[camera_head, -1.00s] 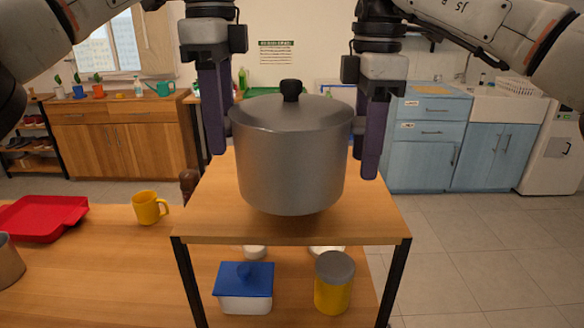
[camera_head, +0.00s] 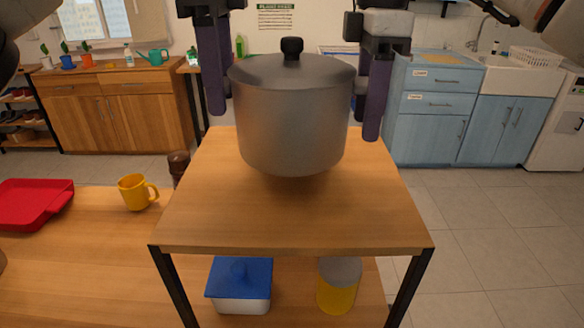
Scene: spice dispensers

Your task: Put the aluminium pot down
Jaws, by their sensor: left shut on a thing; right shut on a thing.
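The aluminium pot (camera_head: 291,128) is large and grey, with a lid and a black knob, and is upright. It is over the back half of a small wooden stand (camera_head: 290,218); a shadow lies under it, and I cannot tell for sure whether its base touches the top. My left gripper (camera_head: 217,85) is at the pot's left side, shut on it. My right gripper (camera_head: 371,105) is at its right side, shut on it. The pot's handles are hidden by the fingers.
A yellow mug (camera_head: 135,192) and a red tray (camera_head: 33,203) are on the wooden table at left. A blue-lidded container (camera_head: 240,284) and a yellow canister (camera_head: 338,287) stand on the lower shelf. The stand's front half is clear.

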